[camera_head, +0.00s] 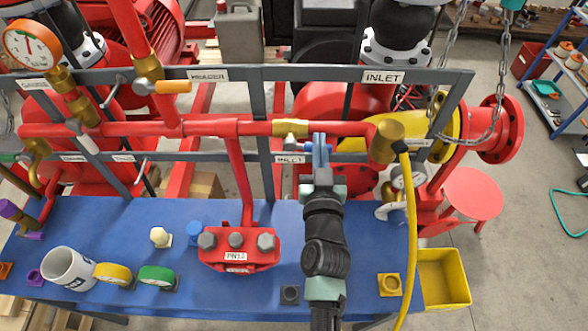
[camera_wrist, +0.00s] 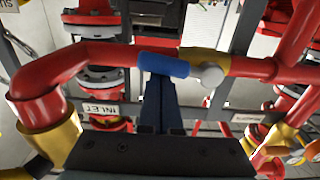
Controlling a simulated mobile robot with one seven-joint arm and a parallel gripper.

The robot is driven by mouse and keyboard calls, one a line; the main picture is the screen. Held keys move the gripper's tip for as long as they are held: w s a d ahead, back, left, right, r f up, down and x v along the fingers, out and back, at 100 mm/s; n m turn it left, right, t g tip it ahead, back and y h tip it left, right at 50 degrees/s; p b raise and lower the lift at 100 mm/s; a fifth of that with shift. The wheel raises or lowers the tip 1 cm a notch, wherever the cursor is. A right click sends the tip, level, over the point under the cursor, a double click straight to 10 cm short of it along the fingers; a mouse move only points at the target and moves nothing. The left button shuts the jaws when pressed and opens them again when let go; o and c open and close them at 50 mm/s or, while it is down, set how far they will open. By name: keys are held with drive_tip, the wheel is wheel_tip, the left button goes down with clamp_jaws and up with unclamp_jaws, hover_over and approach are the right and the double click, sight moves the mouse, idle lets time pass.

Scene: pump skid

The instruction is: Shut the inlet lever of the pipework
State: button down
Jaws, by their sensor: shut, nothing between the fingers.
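The inlet lever has a blue handle (camera_head: 328,148), just below the brass valve body (camera_head: 290,127) on the red pipe. In the wrist view the blue handle (camera_wrist: 163,65) extends from a pale round hub (camera_wrist: 211,76) and lies roughly along the pipe. An INLET tag (camera_head: 289,160) hangs below the valve. My gripper (camera_head: 319,140) is shut and empty, its fingertips at the handle. In the wrist view the fingers (camera_wrist: 159,100) run together up to the handle's edge, and the tips are partly hidden there. I cannot tell whether they touch it.
A grey frame (camera_head: 266,150) stands behind the pipe. An orange-handled lever (camera_head: 172,86) is to the left. A brass elbow (camera_head: 387,141) and a yellow hose (camera_head: 411,220) are close on the right. A red block (camera_head: 238,248), a mug (camera_head: 68,268) and gauges sit on the blue bench top (camera_head: 110,225).

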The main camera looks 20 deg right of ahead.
wheel_tip(320, 180, down, 2)
drive_tip(key=shift+f+b, duration=0.1)
drive_tip(key=shift+b, duration=0.65)
drive_tip(key=f, duration=0.1)
drive_tip(key=a+f, duration=0.1)
drive_tip(key=f, duration=0.1)
drive_tip(key=a+f+b, duration=0.1)
drive_tip(key=shift+w+a+f, duration=0.15)
drive_tip(key=shift+w+f, duration=0.05)
drive_tip(key=shift+f, duration=0.1)
drive_tip(key=v, duration=0.9)
idle(0.4)
drive_tip(key=shift+w+r, duration=0.1)
idle(0.4)
